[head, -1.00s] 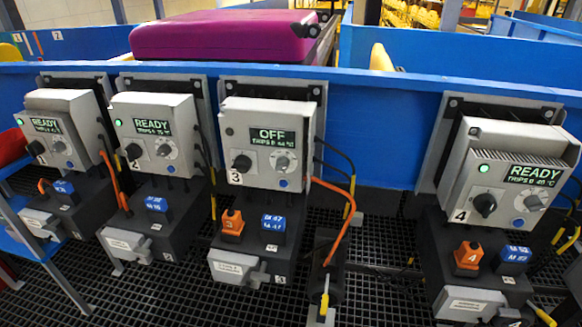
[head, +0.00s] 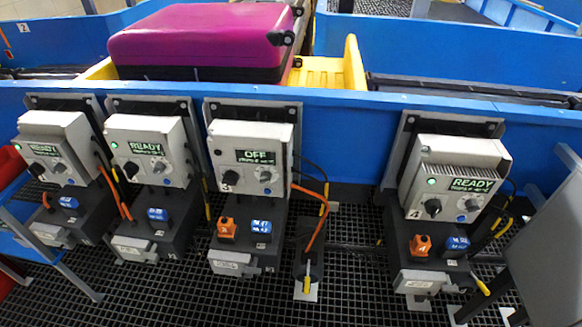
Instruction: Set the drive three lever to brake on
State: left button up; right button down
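Drive three (head: 250,150) is a grey box on the blue conveyor wall, marked 3. The dark base below carries an orange connector (head: 227,228), a blue connector (head: 261,227) and a grey labelled part (head: 230,262) at the front. A black post with a yellow-tipped lever (head: 307,284) stands just right of that base, with an orange cable leading towards it. I cannot tell which part is the brake lever or read its setting. Neither of my grippers shows.
Drives one (head: 55,124), two (head: 140,130) and four (head: 450,165) show READY with green lamps. A magenta suitcase (head: 190,42) lies in a yellow tray (head: 345,68) behind the blue wall. A grey panel (head: 560,250) stands at right. The dark grating in front is open.

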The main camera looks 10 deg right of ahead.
aim_at(307, 283)
jog(key=u, duration=0.55)
jog(key=k, duration=0.65)
jog(key=u, duration=0.4)
jog(key=i, duration=1.15)
jog(key=z, duration=1.4)
jog(key=i, duration=0.25)
jog(key=z, duration=0.1)
